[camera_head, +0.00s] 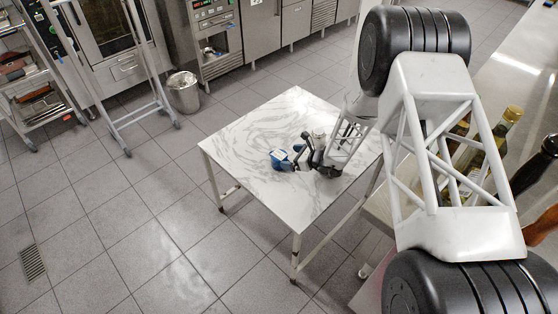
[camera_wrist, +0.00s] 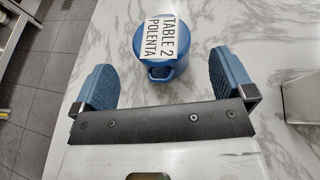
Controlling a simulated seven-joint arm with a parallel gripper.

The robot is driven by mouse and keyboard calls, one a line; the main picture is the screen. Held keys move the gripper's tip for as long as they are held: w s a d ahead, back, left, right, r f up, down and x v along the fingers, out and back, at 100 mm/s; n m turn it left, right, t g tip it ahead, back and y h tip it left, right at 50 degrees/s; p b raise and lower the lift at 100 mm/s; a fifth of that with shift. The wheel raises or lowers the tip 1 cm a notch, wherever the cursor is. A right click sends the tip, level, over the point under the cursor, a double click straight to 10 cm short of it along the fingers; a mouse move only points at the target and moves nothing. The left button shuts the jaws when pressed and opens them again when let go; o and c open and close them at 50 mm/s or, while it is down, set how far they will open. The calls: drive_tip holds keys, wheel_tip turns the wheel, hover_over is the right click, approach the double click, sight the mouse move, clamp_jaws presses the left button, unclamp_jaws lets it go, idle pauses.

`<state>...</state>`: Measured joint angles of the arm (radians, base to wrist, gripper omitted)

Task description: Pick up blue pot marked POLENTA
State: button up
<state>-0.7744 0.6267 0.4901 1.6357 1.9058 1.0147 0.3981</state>
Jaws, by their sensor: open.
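The blue pot (camera_wrist: 152,68) stands on the marble table in the wrist view. Its white label (camera_wrist: 161,37) reads TABLE 2 POLENTA. A small handle shows on its near side. My gripper (camera_wrist: 161,82) is open, with one blue pad to the left of the pot and the other to its right. The pot lies ahead of and between the pads, and nothing is held. In the head view, my gripper (camera_head: 304,156) is low over the table, and the blue at its left (camera_head: 283,159) is too small to tell pot from pad.
The marble-topped table (camera_head: 245,160) is bare on its left and front. A metal container (camera_wrist: 301,98) stands at right in the wrist view. Bottles (camera_head: 497,135) stand on a counter at right. A bin (camera_head: 183,92) and a rack (camera_head: 38,95) are further back.

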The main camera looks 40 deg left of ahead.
sight(281, 155)
drive_tip(key=shift+s+a+f, duration=0.15)
drive_tip(key=shift+a+f, duration=0.05)
drive_tip(key=shift+a, duration=0.35)
drive_tip(key=shift+a, duration=0.1)
drive_tip(key=shift+x, duration=2.5)
drive_tip(key=c, duration=1.1)
